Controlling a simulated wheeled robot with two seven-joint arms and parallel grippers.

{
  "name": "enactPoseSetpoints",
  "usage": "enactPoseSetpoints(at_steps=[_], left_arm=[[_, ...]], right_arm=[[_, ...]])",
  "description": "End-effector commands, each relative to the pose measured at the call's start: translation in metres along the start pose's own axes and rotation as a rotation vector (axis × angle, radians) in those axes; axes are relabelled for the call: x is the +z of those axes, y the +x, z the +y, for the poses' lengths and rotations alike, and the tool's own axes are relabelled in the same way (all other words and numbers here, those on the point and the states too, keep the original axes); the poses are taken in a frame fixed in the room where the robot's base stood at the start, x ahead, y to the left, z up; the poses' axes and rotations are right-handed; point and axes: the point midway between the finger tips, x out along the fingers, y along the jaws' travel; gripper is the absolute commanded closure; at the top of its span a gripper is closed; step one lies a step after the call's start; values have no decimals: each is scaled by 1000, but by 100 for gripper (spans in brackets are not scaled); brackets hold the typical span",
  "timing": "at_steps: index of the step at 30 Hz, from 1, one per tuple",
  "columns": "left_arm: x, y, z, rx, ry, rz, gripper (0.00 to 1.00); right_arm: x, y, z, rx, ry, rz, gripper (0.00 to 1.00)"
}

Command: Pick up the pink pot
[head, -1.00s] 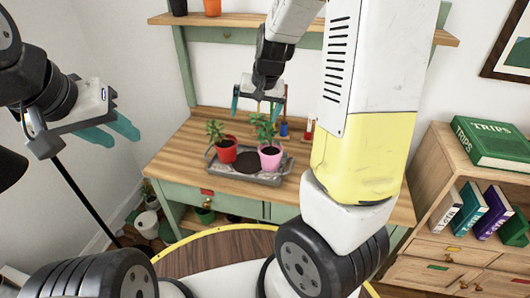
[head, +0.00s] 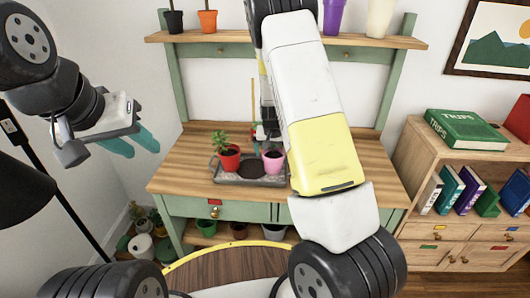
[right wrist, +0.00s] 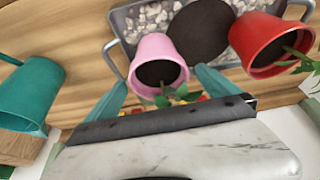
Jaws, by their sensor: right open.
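The pink pot (head: 273,161) stands in the grey tray (head: 222,177) on the wooden bench, right of the red pot (head: 229,160). In the right wrist view the pink pot (right wrist: 162,48) shows dark soil and a small green plant. My right gripper (right wrist: 162,90) is open, its teal fingers apart, one toward each side of the pink pot; I cannot tell whether they touch it. In the head view my right arm mostly hides this gripper and the plant. My left gripper (head: 132,145) is open and empty at the far left, away from the bench.
In the right wrist view the red pot (right wrist: 270,42) and a dark soil patch (right wrist: 200,30) are close beside the pink pot. A teal container (right wrist: 30,95) is at left. A shelf (head: 225,37) with pots is above the bench. A bookcase (head: 410,165) stands right.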

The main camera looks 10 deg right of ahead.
Motion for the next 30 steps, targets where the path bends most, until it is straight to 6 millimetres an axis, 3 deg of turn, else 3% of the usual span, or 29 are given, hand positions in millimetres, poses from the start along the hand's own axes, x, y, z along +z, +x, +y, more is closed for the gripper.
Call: enactPoseSetpoints(at_steps=[4, 11, 26, 30], left_arm=[[0, 0, 0, 0, 0, 0, 64], [0, 0, 0, 0, 0, 0, 64], [0, 0, 0, 0, 0, 0, 64], [0, 0, 0, 0, 0, 0, 64]], right_arm=[[0, 14, 1, 1, 1, 0, 1], [0, 15, 0, 0, 1, 0, 1], [0, 15, 0, 0, 1, 0, 97], [0, 14, 0, -1, 1, 2, 98]])
